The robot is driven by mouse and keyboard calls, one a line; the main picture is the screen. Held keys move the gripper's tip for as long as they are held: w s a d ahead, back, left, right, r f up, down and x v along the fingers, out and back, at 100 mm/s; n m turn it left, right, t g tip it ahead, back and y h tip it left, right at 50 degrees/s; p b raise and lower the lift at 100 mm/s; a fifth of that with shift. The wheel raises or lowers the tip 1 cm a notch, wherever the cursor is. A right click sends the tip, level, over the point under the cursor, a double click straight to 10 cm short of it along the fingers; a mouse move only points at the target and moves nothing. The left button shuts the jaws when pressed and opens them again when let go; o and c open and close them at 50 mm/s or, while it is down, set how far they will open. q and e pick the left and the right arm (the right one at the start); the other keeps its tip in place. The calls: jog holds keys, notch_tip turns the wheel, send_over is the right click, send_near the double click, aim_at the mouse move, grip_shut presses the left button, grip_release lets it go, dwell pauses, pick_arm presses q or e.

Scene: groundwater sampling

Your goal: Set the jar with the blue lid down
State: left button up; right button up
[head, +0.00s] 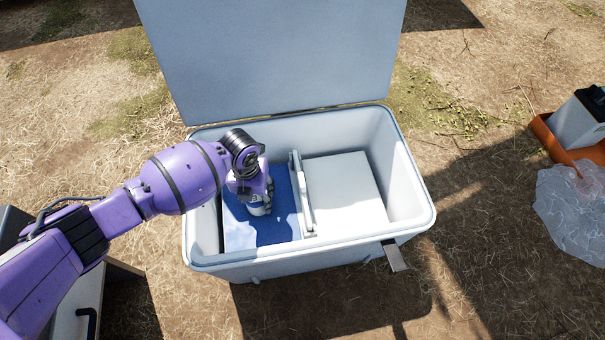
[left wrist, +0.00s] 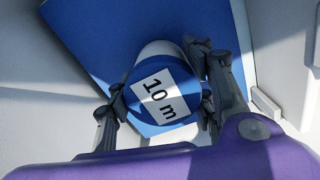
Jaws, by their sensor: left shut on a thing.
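The jar with the blue lid (left wrist: 158,92) is between the fingers of my left gripper (left wrist: 160,106), which is shut on it. The lid carries a white label reading "10 m". In the head view the jar (head: 258,208) shows only in part below my left gripper (head: 258,200), inside the left half of the open cooler (head: 410,185). The jar is over a blue pad (head: 275,228) on the cooler's floor. I cannot tell whether its base touches the pad. My right gripper is not in view.
A divider with a handle (head: 302,195) splits the cooler; a white block (head: 345,188) fills much of the right half. The raised lid (head: 270,60) stands at the back. An orange tray (head: 548,138) and a clear plastic bag (head: 572,210) lie on the ground at right.

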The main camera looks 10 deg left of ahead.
pick_arm(q)
jog(key=shift+f, duration=0.25)
jog(key=o, duration=1.2)
jog(key=shift+o, duration=0.9)
notch_tip(320, 180, up, 12)
jog(key=p, duration=0.5)
jog(key=shift+r, duration=0.25)
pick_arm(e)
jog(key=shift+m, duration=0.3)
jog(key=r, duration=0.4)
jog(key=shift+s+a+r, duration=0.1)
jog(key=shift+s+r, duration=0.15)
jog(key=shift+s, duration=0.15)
